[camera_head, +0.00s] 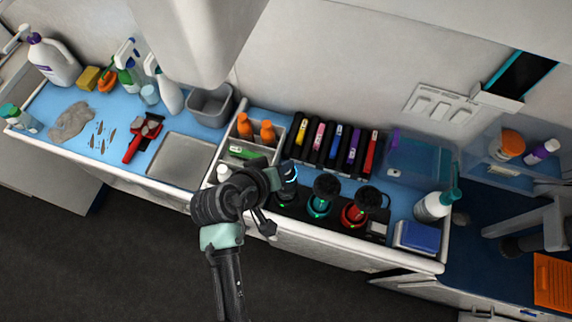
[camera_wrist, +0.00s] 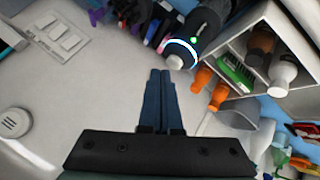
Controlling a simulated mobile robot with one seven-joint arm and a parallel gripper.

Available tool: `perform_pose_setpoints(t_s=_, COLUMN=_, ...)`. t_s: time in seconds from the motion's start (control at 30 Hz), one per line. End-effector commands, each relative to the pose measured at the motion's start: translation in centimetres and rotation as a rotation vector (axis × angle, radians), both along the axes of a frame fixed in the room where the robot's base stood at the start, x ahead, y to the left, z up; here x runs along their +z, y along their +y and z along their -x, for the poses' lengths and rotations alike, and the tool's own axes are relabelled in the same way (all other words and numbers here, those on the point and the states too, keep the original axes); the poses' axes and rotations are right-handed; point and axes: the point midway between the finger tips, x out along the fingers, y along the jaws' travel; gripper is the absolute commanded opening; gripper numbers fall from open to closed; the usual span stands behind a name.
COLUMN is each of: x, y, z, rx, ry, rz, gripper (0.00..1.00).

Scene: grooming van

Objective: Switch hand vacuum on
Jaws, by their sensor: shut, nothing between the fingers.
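The hand vacuum looks to be the dark blue, rounded device in the wrist view (camera_wrist: 206,25). It has a glowing white-blue ring and a small green light. In the head view its ringed end (camera_head: 289,171) shows just right of my arm's end, at the dock; the rest is partly hidden by my arm. My gripper (camera_wrist: 160,73) is shut and empty. In the wrist view its fingertips lie just below and left of the ringed end; I cannot tell whether they touch it. In the head view my wrist hides the fingers.
A teal-ringed tool (camera_head: 325,192) and a red-ringed tool (camera_head: 360,209) stand right of the vacuum. Behind is a rack of coloured tools (camera_head: 336,143). A caddy with orange bottles (camera_head: 245,127) is to the left. The metal tray (camera_head: 183,160) is empty.

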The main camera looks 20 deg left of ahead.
Motion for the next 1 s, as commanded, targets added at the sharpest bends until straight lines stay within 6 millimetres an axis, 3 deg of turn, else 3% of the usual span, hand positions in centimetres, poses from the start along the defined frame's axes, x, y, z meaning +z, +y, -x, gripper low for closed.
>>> perform_pose_setpoints(t_s=0.17, x=0.6, y=0.0, z=0.0, rx=0.0, ry=0.0, rz=0.0, gripper=0.0)
perform_pose_setpoints(t_s=0.7, x=6.0, y=0.0, z=0.0, rx=0.001, ry=-0.001, rz=0.0, gripper=0.0)
perform_pose_setpoints(t_s=1.0, x=6.0, y=0.0, z=0.0, rx=0.001, ry=-0.001, rz=0.0, gripper=0.0)
